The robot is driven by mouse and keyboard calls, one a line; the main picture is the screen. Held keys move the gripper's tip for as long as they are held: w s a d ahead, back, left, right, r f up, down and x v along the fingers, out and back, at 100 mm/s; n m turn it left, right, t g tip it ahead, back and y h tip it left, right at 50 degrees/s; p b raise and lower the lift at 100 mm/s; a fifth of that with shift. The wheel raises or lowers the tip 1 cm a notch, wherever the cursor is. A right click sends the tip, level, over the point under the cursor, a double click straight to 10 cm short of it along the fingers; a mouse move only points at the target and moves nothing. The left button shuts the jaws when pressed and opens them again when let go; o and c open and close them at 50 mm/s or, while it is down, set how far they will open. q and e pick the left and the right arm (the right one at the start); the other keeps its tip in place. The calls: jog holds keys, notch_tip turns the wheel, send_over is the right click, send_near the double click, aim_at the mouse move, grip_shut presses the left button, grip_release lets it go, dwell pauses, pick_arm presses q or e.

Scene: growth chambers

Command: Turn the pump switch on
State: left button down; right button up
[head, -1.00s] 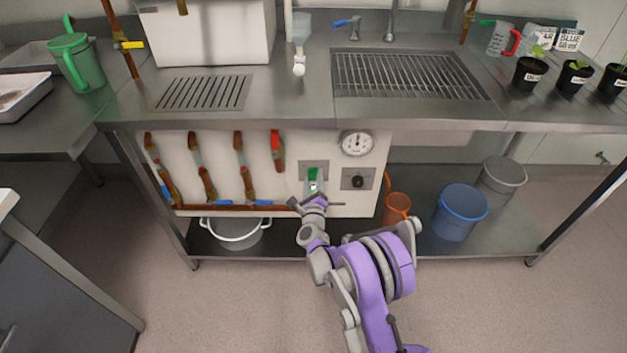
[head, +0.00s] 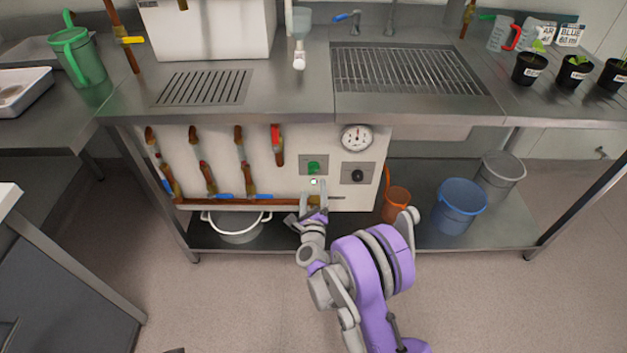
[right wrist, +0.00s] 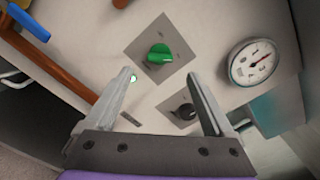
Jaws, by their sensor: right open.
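The green switch (head: 314,167) sits on a square grey plate on the white panel under the counter. It also shows in the right wrist view (right wrist: 159,54), where its handle lies roughly sideways. My right gripper (head: 315,190) is just below the switch in the head view. In the wrist view its fingers (right wrist: 160,76) are spread, with nothing between them, and stand apart from the handle. A small pale indicator with a green tint (right wrist: 133,77) shows beside the left fingertip. My left gripper is not seen.
A black knob (head: 357,175) sits right of the switch, below a round gauge (head: 356,138). Pipes with red and blue handles run along the panel's left side. An orange watering can (head: 396,205) and a blue bucket (head: 460,206) stand on the lower shelf.

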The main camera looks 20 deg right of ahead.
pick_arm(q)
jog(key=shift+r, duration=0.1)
pick_arm(e)
jog(key=shift+v, duration=1.45)
jog(key=s+a+r+n+g+y, duration=0.2)
jog(key=s+a+r+n+y, duration=0.15)
jog(key=r+n, duration=0.35)
jog(key=s+a+r+n+g+y, duration=0.2)
jog(key=s+r+n+y, duration=0.2)
jog(key=n, duration=0.5)
jog(key=s+d+f+n+g+h, duration=0.1)
jog(key=s+d+n+g, duration=0.3)
jog(key=s, duration=0.6)
jog(key=s+f+n+g+h, duration=0.1)
jog(key=s+n+g, duration=0.1)
jog(key=s+n, duration=0.5)
jog(key=s+d+f+n+g, duration=0.2)
jog(key=s+n+g, duration=0.1)
jog(key=s, duration=0.9)
pick_arm(q)
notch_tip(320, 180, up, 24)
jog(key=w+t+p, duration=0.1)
jog(key=p, duration=2)
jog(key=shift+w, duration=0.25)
pick_arm(e)
notch_tip(320, 180, up, 24)
jog(key=t, duration=0.1)
jog(key=shift+w+r, duration=0.2)
jog(key=shift+w, duration=0.25)
